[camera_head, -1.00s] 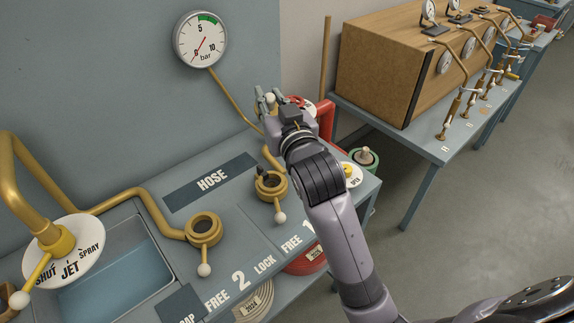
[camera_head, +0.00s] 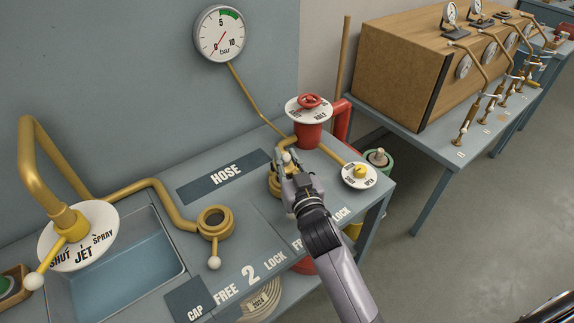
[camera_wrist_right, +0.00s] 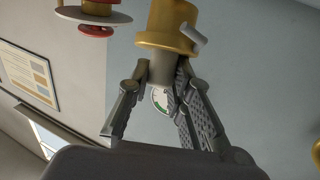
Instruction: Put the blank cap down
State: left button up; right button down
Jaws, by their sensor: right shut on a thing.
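My right gripper (camera_head: 290,168) is over the gold coupling of hose outlet 1 (camera_head: 275,187), at the back of the bench. It is shut on the blank cap. In the wrist view, a short grey piece of the cap (camera_wrist_right: 163,70) shows between the fingers, against a gold flanged body (camera_wrist_right: 170,22). The fingers hide most of the cap in the head view, so I cannot tell whether it touches the coupling. A dark square marked CAP (camera_head: 190,300) at the bench's front is bare where it shows. My left gripper is out of view.
Hose outlet 2 (camera_head: 214,222) is open, its white-knobbed lever pointing forward. A red handwheel valve (camera_head: 308,112) and a white dial with a yellow knob (camera_head: 359,175) stand close by on the right. A sink (camera_head: 125,270) and the jet tap (camera_head: 75,232) are left.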

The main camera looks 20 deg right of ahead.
jog(key=shift+f, duration=0.95)
jog(key=shift+f, duration=0.25)
jog(key=c, duration=1.9)
grip_release()
jog(key=shift+f+b, duration=0.15)
jog(key=shift+b, duration=0.15)
jog(key=o, duration=0.5)
jog(key=shift+c, duration=0.2)
